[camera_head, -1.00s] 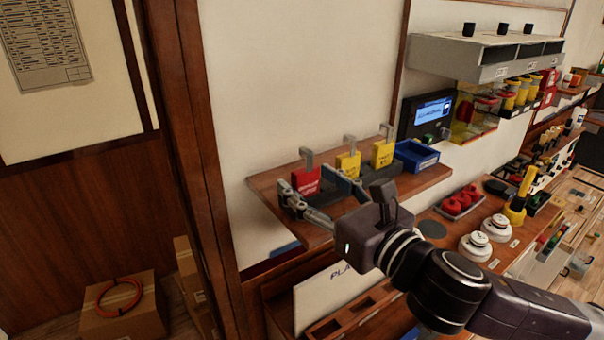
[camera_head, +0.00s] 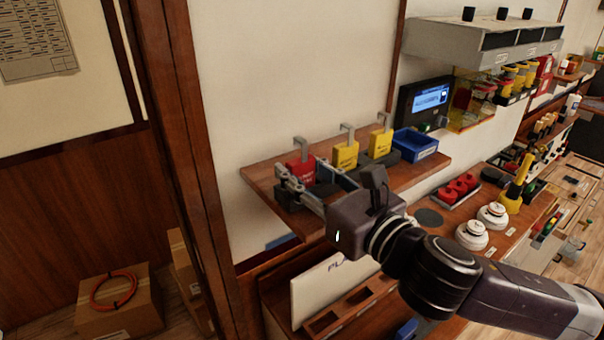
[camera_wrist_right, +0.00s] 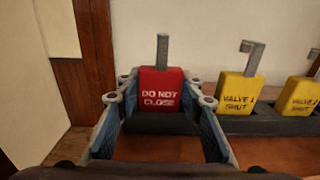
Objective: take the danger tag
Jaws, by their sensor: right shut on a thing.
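The red danger tag (camera_head: 299,166), lettered "DO NOT CLOSE", stands upright in a dark holder on the wooden shelf (camera_head: 262,185), with a grey hook on top. In the right wrist view the tag (camera_wrist_right: 161,94) is between the two fingers. My right gripper (camera_head: 303,179) is shut on the tag, one finger at each side of it. The tag's lower end is in or behind the dark holder; I cannot tell whether it is lifted. My left gripper is not in view.
Two yellow "VALVE SHUT" tags (camera_head: 345,155) (camera_head: 379,144) stand to the right in the same row. A blue tray (camera_head: 414,145) is beyond them. A display (camera_head: 428,99) hangs on the wall. Free shelf lies left of the red tag.

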